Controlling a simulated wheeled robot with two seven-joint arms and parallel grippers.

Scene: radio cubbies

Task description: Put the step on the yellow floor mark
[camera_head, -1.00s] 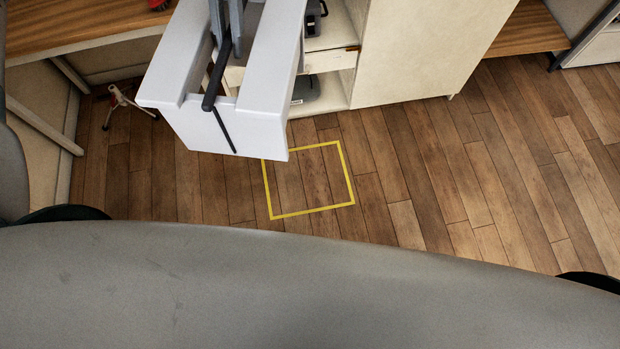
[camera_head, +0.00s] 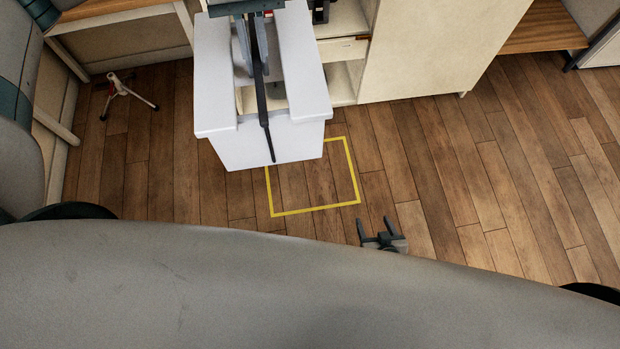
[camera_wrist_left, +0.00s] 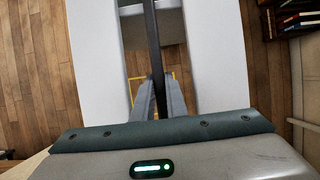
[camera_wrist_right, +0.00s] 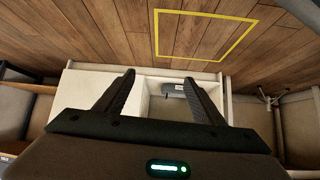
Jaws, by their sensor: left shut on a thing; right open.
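The white step (camera_head: 222,105) hangs in the upper middle of the head view, its top split by a slot with a dark bar (camera_head: 262,95) across it. My left gripper (camera_head: 256,62) is shut on that bar; its fingers also show on the bar in the left wrist view (camera_wrist_left: 158,100). The yellow floor mark (camera_head: 315,209) is a square outline on the wood floor. The step overlaps its upper left part in the head view and hides that corner. In the right wrist view the mark (camera_wrist_right: 195,56) shows whole. My right gripper (camera_head: 378,226) is open and empty, right of the mark.
A cream shelf unit (camera_head: 415,50) with open cubbies stands just behind the mark. A small red and white tripod (camera_head: 122,90) stands on the floor at left. A wooden desk (camera_head: 540,28) is at upper right.

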